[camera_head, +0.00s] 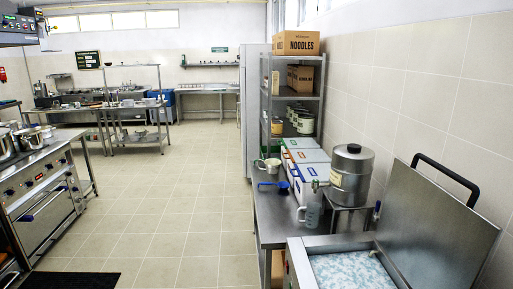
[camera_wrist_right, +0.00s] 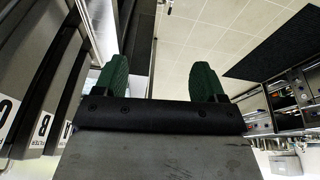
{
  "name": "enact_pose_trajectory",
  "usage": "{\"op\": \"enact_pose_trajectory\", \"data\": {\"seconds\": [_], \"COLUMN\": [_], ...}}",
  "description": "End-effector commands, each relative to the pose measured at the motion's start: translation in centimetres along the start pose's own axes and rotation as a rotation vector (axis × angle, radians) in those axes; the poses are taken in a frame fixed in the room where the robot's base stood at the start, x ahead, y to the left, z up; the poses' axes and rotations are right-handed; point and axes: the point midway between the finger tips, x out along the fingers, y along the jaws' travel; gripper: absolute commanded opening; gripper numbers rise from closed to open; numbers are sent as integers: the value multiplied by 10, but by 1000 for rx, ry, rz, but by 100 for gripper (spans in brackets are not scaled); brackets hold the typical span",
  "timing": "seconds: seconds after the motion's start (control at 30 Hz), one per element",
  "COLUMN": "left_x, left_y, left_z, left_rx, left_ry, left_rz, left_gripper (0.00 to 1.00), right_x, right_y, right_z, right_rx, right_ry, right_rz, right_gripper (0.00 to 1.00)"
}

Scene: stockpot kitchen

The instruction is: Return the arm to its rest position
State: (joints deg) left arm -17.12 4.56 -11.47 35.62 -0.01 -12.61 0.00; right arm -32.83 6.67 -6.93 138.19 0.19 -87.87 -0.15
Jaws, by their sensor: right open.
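My right gripper (camera_wrist_right: 161,78) shows in the right wrist view with its two green fingers spread wide apart. Nothing sits between the fingers; tiled floor and a grey edge show behind them. The wrist view is turned, so the floor appears at the top. Neither arm and neither gripper shows in the head view. My left gripper is in no view.
An open-lidded steel unit (camera_head: 437,222) stands at the front right. A range (camera_head: 45,200) is left. The tiled floor between is clear.

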Motion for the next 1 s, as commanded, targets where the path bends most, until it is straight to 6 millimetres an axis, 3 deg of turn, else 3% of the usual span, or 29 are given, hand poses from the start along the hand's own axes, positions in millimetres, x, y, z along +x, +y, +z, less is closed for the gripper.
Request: {"op": "enact_pose_trajectory", "data": {"seconds": [0.03,0.27,0.47,0.7,0.9,1.0], "left_x": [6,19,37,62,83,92], "left_y": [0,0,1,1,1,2], "left_z": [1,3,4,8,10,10], "left_rx": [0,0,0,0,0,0], "left_ry": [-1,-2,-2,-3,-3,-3], "left_rz": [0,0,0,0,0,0], "left_gripper": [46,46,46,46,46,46], "right_x": [19,95,190,313,387,410], "right_y": [0,-3,-7,-12,-15,-16], "right_z": [2,15,48,126,210,251], "right_rx": [-1,-4,-9,-20,-30,-35], "right_ry": [-8,-32,-66,-117,-160,-179], "right_rz": [1,-2,-8,-14,-18,-20], "right_gripper": [71,71,71,71,71,71]}}
